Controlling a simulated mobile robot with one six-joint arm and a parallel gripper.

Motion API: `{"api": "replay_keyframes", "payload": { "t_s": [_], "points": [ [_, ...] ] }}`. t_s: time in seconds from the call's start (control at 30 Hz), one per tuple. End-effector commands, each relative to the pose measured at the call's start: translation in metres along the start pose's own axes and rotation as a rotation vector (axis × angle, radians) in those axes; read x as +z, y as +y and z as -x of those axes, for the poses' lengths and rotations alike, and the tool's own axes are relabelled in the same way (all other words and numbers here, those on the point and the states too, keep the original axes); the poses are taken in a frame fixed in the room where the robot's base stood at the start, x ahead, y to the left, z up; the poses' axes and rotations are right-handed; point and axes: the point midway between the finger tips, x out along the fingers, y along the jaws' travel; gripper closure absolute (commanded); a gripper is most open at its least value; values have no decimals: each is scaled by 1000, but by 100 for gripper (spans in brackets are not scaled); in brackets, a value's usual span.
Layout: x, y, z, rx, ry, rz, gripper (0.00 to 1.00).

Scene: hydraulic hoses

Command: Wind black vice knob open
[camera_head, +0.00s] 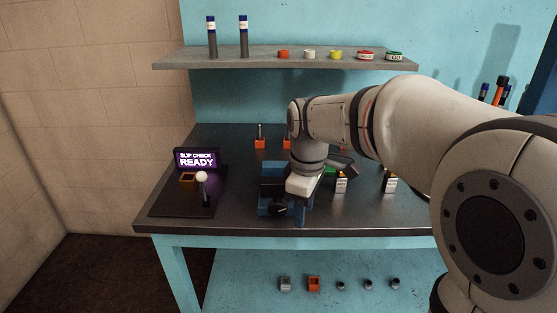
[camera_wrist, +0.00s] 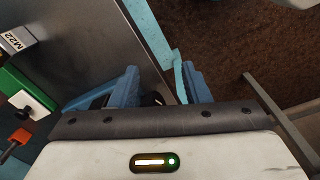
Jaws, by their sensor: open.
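The black vice knob (camera_head: 279,209) is on the front of the blue vice (camera_head: 267,189), near the bench's front edge. My gripper (camera_head: 301,211) points down just right of the knob, and its body hides the right part of the vice. In the wrist view, my gripper's two blue fingers (camera_wrist: 158,86) stand apart. A small dark piece, seemingly the knob (camera_wrist: 153,98), shows low between them, near the left finger. I cannot tell whether either finger touches the knob.
A slip check stand (camera_head: 196,160) reading READY and a white-balled lever (camera_head: 202,178) are on the left. A shelf (camera_head: 285,58) with caps overhangs the back. Below is a lower shelf with fittings.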

Motion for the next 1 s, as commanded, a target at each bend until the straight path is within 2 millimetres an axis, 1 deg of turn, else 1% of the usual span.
{"api": "replay_keyframes", "payload": {
  "t_s": [0.03,0.1,0.2,0.27,0.37,0.7,0.83,1.0],
  "points": [
    [-17,7,28,-7,-4,99,57],
    [-33,13,42,-14,-7,215,57],
    [-49,18,55,-21,-10,328,57],
    [-54,19,57,-23,-11,367,57],
    [-57,20,51,-26,-12,396,57],
    [-56,18,-2,-28,-13,397,57],
    [-56,18,-15,-25,-12,397,57],
    [-56,18,-20,-24,-11,397,57]
  ]
}}
